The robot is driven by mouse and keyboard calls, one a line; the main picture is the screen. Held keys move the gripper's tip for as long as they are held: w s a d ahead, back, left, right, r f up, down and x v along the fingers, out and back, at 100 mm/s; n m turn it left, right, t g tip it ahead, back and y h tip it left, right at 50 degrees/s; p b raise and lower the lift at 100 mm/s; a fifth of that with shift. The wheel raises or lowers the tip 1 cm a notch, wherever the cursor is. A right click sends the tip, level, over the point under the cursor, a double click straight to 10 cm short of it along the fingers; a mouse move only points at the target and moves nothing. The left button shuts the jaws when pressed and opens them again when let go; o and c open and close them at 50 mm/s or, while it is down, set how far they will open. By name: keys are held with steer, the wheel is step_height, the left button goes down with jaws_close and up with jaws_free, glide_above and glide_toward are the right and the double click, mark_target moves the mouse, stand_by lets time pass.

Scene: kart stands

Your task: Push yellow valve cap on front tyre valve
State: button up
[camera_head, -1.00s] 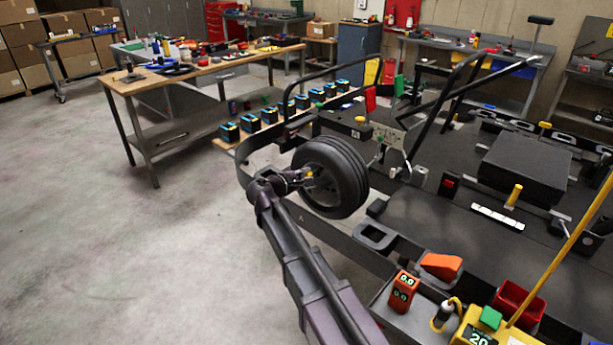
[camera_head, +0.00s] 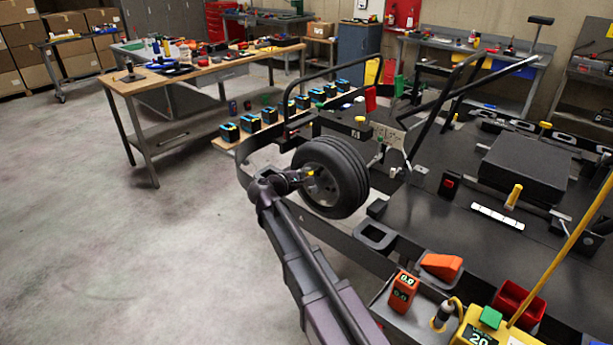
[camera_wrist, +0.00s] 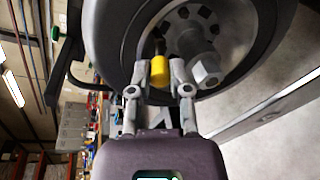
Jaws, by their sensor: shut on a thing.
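The yellow valve cap (camera_wrist: 160,71) sits between the fingertips of my gripper (camera_wrist: 160,75) in the wrist view. My gripper is shut on it. The cap's far end faces the wheel, and a dark stem-like part shows just beyond it; I cannot tell whether the two touch. The front tyre (camera_head: 338,172) stands at the kart's front corner in the head view, and my gripper (camera_head: 308,174) is at its hub side. The tyre (camera_wrist: 104,35) fills the top of the wrist view, with a grey hub and nut (camera_wrist: 205,68) right of the cap.
The kart (camera_head: 450,220) stretches to the right of the wheel. A workbench (camera_head: 200,75) with tools stands behind on the left. An orange gauge (camera_head: 403,290) and a yellow box (camera_head: 480,330) are at the lower right. The floor at left is clear.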

steer(key=shift+x, duration=1.25)
steer(key=o, duration=0.8)
steer(key=p+v, duration=0.1)
steer(key=v, duration=0.7)
steer(key=shift+s+a, duration=0.25)
stand_by(0.8)
